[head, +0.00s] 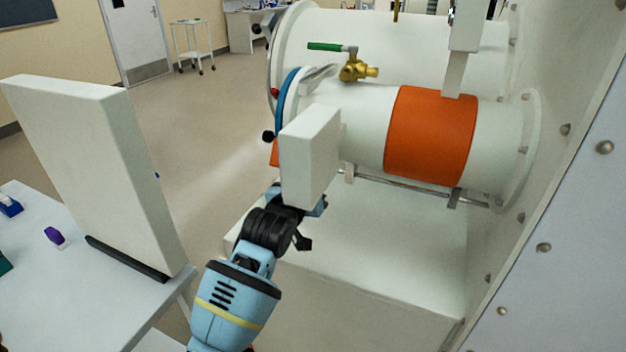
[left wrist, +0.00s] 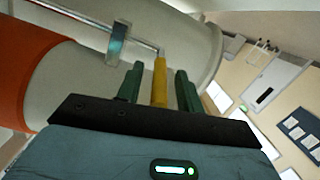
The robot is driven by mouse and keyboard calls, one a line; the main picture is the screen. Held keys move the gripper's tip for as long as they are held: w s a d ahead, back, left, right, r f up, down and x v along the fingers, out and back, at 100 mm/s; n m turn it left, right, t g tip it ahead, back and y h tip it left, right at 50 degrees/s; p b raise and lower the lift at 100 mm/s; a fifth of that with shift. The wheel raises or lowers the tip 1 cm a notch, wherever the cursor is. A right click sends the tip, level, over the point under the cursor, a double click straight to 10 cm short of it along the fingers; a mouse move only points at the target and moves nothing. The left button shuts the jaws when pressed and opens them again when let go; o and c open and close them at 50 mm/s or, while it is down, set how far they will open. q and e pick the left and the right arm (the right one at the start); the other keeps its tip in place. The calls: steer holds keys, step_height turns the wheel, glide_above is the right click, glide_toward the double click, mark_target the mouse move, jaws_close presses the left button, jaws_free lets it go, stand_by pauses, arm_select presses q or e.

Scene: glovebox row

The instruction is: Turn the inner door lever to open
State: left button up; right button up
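The lever (left wrist: 160,80) shows in the left wrist view as a yellow grip on the end of a thin grey rod, beside the white cylinder with the orange band. My left gripper (left wrist: 159,88) has its two green fingers apart, one on each side of the yellow grip, with a gap visible on both sides. In the head view my left arm reaches up to the white box beside the cylinder; its fingertips and the yellow grip are hidden there. A grey rod (head: 415,188) runs under the cylinder. My right gripper is not in view.
The white cylinder (head: 360,115) has an orange band (head: 430,135). A brass valve with a green handle (head: 325,46) sits above it. The white box (head: 310,155) stands close to my left arm. A table (head: 60,290) with an upright white panel (head: 95,165) is at left.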

arm_select(q)
steer(key=f+v, duration=0.1)
steer(key=v, duration=0.6)
steer(key=shift+r, duration=0.45)
